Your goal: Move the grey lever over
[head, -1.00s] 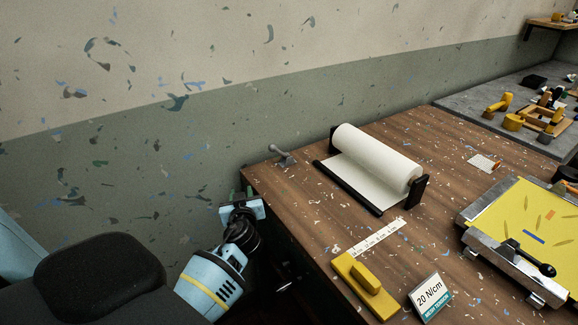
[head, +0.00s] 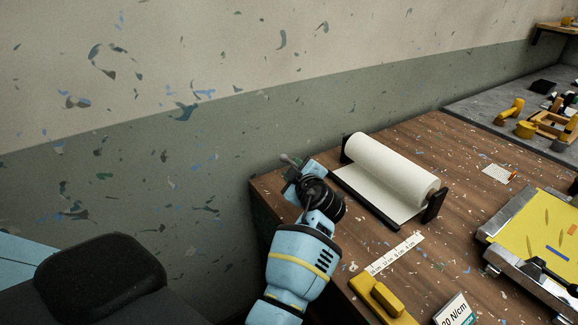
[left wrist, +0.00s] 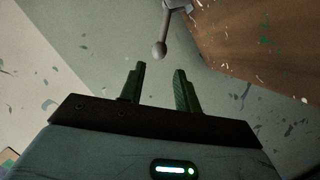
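The grey lever (head: 289,159) is at the far left corner of the wooden table. In the head view only its upper part shows, and my left gripper (head: 299,176) hides the rest. In the left wrist view the lever's round knob (left wrist: 159,50) hangs just beyond the gap between the two fingertips of my left gripper (left wrist: 160,70). The fingers are apart, with nothing between them. The lever's grey base (left wrist: 178,5) is cut off at the top edge. My right gripper is in neither view.
A white paper roll (head: 390,166) on a black stand is to the right of my left gripper. A yellow block (head: 383,298), a ruler strip (head: 396,253) and a "20 N/cm" sign (head: 456,311) lie nearer. A yellow-topped frame (head: 535,235) is at right. The wall (head: 150,150) is behind the lever.

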